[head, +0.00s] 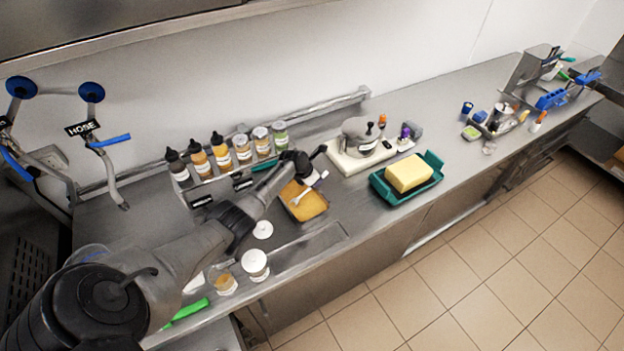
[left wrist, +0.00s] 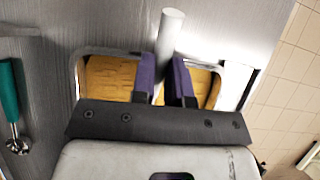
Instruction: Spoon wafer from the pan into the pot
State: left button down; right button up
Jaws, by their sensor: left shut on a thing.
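The pan (left wrist: 77,68) is a shallow metal tray holding golden-brown wafer (head: 309,206), which also shows on both sides of my fingers in the left wrist view (left wrist: 110,72). My left gripper (head: 313,166) is over the far side of the pan. Its purple fingers (left wrist: 166,85) are shut on the pale handle of a spoon (left wrist: 172,30). In the head view the white spoon (head: 305,192) slants down toward the wafer. I cannot tell whether its end touches the wafer. The grey metal pot (head: 358,134) stands on a white base to the right. My right gripper is out of view.
Several bottles and jars (head: 222,153) stand in a rack behind the pan. A teal tray (head: 377,186) with a yellow block (head: 408,174) sits right. A teal-handled tool (left wrist: 10,95) lies beside the pan.

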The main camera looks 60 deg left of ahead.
aim_at(325, 173)
pick_arm(q)
jog(key=shift+w+r+p, duration=0.25)
jog(key=shift+r+p, duration=0.85)
jog(key=shift+p, duration=0.15)
jog(key=r+p, duration=0.2)
jog(key=shift+w+r+p, duration=0.2)
jog(key=shift+r+p, duration=0.15)
jog(key=shift+p, duration=0.05)
jog(key=shift+w+f+g+b, duration=0.25)
jog(key=shift+g+b, duration=0.15)
jog(key=shift+b, duration=0.1)
jog(key=shift+w+g+b, duration=0.45)
jog(key=shift+g+b, duration=0.25)
jog(key=shift+b, duration=0.15)
jog(key=b, duration=0.2)
jog(key=w+g+b, duration=0.1)
jog(key=shift+d+r+g+b, duration=0.1)
jog(key=shift+r+g+b, duration=0.05)
jog(key=shift+g+b, duration=0.2)
jog(key=shift+r+g+b, duration=0.1)
jog(key=shift+g+b, duration=0.15)
jog(key=shift+b, duration=0.35)
jog(key=shift+w+r, duration=0.1)
